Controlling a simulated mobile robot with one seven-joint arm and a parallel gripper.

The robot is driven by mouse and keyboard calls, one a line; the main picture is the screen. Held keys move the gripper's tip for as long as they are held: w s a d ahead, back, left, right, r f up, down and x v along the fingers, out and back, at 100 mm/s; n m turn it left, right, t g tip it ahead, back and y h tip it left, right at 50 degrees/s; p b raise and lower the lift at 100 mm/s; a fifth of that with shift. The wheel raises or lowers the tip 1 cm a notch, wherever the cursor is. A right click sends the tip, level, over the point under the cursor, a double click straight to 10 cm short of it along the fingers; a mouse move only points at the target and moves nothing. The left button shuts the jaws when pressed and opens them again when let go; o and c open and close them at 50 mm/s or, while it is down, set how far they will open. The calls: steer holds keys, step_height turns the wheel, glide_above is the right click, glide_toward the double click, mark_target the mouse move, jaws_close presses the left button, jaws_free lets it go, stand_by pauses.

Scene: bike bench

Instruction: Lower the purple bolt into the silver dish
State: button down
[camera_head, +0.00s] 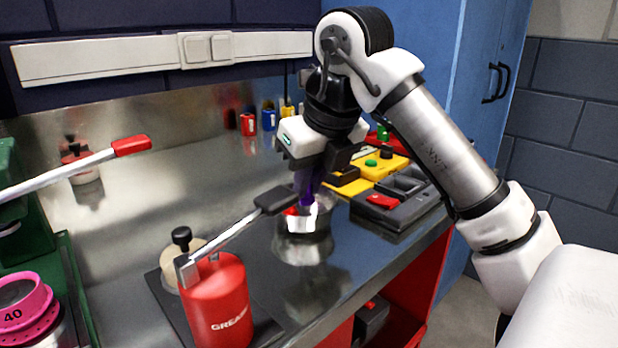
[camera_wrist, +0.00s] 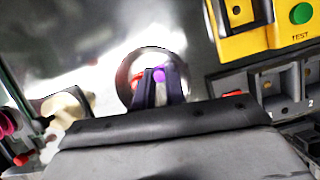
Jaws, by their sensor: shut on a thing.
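My gripper (camera_head: 308,178) points down over the bench and is shut on the purple bolt (camera_head: 304,198). In the wrist view the bolt's purple end (camera_wrist: 159,75) shows between my fingertips (camera_wrist: 160,88). The silver dish (camera_head: 300,222) is below my gripper in the head view. In the wrist view its round rim (camera_wrist: 150,55) surrounds the fingertips and bolt. A small red thing shows at the dish's left side. My fingers hide part of the dish, and I cannot tell how far the bolt is above its floor.
A red grease can (camera_head: 217,305) with a long lever (camera_head: 235,232) stands front left of the dish, its dark lever end close to my gripper. A yellow tester (camera_head: 387,163) and a dark compartment tray (camera_head: 400,203) lie to the right. Small coloured bottles (camera_head: 268,116) stand behind.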

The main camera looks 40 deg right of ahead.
steer(key=shift+f+b, duration=0.35)
steer(key=shift+f, duration=0.15)
stand_by(0.3)
steer(key=c, duration=1.4)
jaws_free()
steer(key=shift+o, duration=0.2)
steer(key=shift+r, duration=0.1)
steer(key=p+v, duration=0.2)
steer(key=v, duration=1.1)
steer(key=shift+s+r+p, duration=0.2)
steer(key=shift+r+p, duration=0.1)
steer(key=shift+r, duration=0.05)
steer(key=shift+f, duration=0.1)
